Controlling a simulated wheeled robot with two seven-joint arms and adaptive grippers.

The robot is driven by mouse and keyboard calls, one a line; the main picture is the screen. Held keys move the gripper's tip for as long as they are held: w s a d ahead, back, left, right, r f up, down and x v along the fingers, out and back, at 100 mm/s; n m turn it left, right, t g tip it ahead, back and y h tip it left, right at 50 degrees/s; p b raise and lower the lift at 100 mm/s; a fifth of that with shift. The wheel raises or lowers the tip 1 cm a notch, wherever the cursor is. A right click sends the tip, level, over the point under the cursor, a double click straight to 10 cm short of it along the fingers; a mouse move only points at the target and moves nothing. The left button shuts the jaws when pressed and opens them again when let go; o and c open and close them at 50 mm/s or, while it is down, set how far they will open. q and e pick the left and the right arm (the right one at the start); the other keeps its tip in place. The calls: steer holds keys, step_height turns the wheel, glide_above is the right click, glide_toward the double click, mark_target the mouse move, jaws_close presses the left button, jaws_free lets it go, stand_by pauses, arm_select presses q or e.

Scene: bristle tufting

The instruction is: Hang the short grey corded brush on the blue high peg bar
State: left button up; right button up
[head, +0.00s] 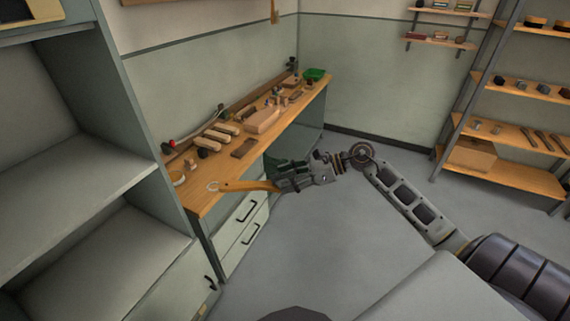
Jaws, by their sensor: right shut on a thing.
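My right gripper (283,184) is shut on a corded brush (250,186). The brush's orange-brown handle points left, with a pale cord loop (212,187) at its far end, in front of the workbench's near part. The brush's head and any grey on it are hidden or cannot be told apart from the gripper. A dark green shape shows behind the gripper; I cannot tell what it belongs to. The blue high peg bar is not seen. My left gripper is not in view.
A wooden workbench (200,207) along the wall holds several brushes and blocks, and a green tray (314,74) at its far end. A grey open cabinet (85,178) stands left. A shelf rack (512,176) stands right. The middle floor is clear.

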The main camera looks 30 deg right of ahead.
steer(key=s+a+f, duration=0.1)
steer(key=s+a, duration=0.1)
steer(key=a, duration=0.5)
steer(key=shift+s+a+f+m+t, duration=0.2)
steer(key=shift+a+f+m+t, duration=0.1)
steer(key=shift+a, duration=0.1)
stand_by(0.4)
steer(key=shift+a, duration=0.2)
